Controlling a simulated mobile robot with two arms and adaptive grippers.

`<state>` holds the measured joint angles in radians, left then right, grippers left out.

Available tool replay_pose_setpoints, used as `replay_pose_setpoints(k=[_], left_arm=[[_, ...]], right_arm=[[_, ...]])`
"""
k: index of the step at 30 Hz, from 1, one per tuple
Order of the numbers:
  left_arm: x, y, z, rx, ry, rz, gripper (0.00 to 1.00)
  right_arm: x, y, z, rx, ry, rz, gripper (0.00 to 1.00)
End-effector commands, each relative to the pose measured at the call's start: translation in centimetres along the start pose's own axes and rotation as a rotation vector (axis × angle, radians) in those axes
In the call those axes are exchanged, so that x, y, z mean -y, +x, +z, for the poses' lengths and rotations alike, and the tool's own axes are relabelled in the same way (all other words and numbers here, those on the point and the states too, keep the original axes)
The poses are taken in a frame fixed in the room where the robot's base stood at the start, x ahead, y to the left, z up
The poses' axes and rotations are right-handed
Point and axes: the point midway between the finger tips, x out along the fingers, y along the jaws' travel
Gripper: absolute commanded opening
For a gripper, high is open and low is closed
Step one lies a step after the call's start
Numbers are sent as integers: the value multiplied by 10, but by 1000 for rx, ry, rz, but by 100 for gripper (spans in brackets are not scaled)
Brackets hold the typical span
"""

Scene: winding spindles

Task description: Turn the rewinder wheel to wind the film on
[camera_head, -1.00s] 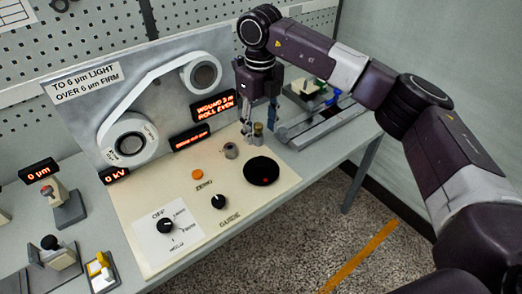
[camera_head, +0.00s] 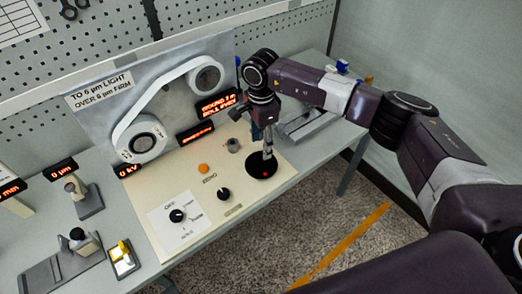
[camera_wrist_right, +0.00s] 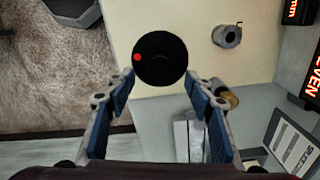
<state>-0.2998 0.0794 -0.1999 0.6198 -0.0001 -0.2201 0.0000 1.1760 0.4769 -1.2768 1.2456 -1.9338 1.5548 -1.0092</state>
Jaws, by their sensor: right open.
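The rewinder wheel is a black disc (camera_head: 257,168) with a red dot near its edge, set in the cream panel (camera_head: 225,222). In the right wrist view the wheel (camera_wrist_right: 162,60) lies just beyond the fingertips, its red dot at its left side. My right gripper (camera_head: 268,153) points down over the wheel; in its wrist view the fingers (camera_wrist_right: 158,85) are apart with nothing between them. I cannot tell whether the fingertips touch the wheel. The white film (camera_head: 162,94) runs from a lower reel (camera_head: 141,142) up to an upper reel (camera_head: 207,79). My left gripper is not in view.
A grey post (camera_head: 233,145) stands behind the wheel. An orange button (camera_head: 203,168), a black knob (camera_head: 223,194) and a selector dial (camera_head: 177,215) are left of it. A lit sign (camera_head: 216,103) stands by the upper reel. The cream panel around the wheel's front is bare.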

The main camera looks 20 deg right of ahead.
Motion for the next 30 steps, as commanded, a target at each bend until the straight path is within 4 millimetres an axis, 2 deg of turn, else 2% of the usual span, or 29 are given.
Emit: replay_pose_setpoints(k=[3, 9, 14, 21, 30], left_arm=[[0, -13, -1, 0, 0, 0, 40], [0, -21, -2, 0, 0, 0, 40], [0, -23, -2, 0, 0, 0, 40], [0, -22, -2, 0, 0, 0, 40], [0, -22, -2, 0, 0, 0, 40]], right_arm=[[-1, 18, 1, 0, 2, 5, 49], [-1, 45, 1, 1, 3, 3, 49], [0, 54, 0, -1, 2, 1, 49], [0, 55, 0, -1, 2, 0, 48], [0, 54, 0, 0, 2, 0, 15]])
